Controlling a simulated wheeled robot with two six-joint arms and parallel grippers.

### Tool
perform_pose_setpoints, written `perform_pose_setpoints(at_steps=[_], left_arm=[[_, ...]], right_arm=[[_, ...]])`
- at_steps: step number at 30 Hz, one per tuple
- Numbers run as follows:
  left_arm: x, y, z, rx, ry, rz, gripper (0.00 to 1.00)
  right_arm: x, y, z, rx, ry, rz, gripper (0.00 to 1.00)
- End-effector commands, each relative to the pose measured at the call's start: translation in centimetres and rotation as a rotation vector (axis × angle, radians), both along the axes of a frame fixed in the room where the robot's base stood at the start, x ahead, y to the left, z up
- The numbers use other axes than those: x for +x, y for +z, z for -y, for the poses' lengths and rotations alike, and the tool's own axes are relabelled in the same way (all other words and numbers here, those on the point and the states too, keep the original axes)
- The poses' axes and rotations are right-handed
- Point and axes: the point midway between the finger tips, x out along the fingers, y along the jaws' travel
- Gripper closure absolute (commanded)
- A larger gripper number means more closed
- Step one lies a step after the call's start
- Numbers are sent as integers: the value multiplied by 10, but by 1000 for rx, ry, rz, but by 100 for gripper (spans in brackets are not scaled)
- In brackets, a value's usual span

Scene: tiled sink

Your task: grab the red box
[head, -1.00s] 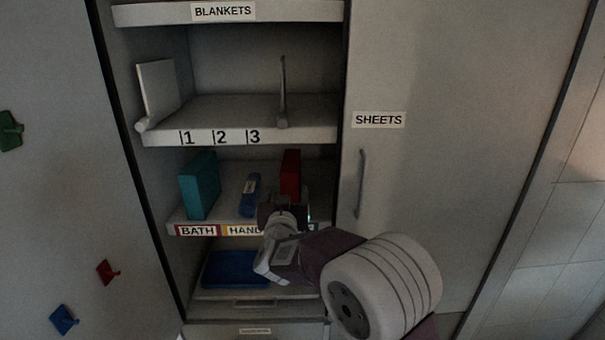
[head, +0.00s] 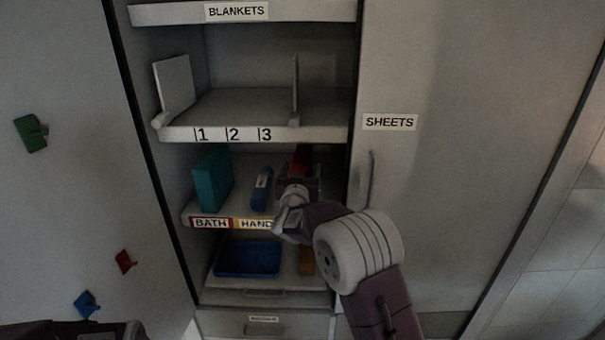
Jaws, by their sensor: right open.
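The red box (head: 303,157) stands upright on the shelf labelled BATH and HAND, at its right end. Its lower part is hidden behind my right gripper (head: 300,175). My right gripper is open and reaches into the shelf in front of the red box, very close to it. I cannot tell whether the fingers touch the box or lie on both sides of it.
A teal box (head: 212,179) stands further left on the shelf. The numbered shelf (head: 310,133) is above; a blue tray (head: 247,259) is below. The SHEETS door (head: 425,200) is shut at right.

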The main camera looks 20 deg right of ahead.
Motion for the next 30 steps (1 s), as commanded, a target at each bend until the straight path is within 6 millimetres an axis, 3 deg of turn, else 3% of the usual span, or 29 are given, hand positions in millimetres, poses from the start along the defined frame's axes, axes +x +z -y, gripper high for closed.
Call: perform_pose_setpoints(at_steps=[8, 16, 25, 30], left_arm=[[0, 2, 0, 0, 0, -1, 64], [0, 2, 0, 0, 0, -1, 64], [0, 2, 0, 0, 0, 0, 64], [0, -1, 0, 0, 0, 0, 64]], right_arm=[[7, -1, 3, 0, 0, 0, 27], [7, -1, 3, 0, 0, 0, 100], [7, 2, 3, 0, -1, 3, 100], [7, 16, 3, 1, 0, 6, 100]])
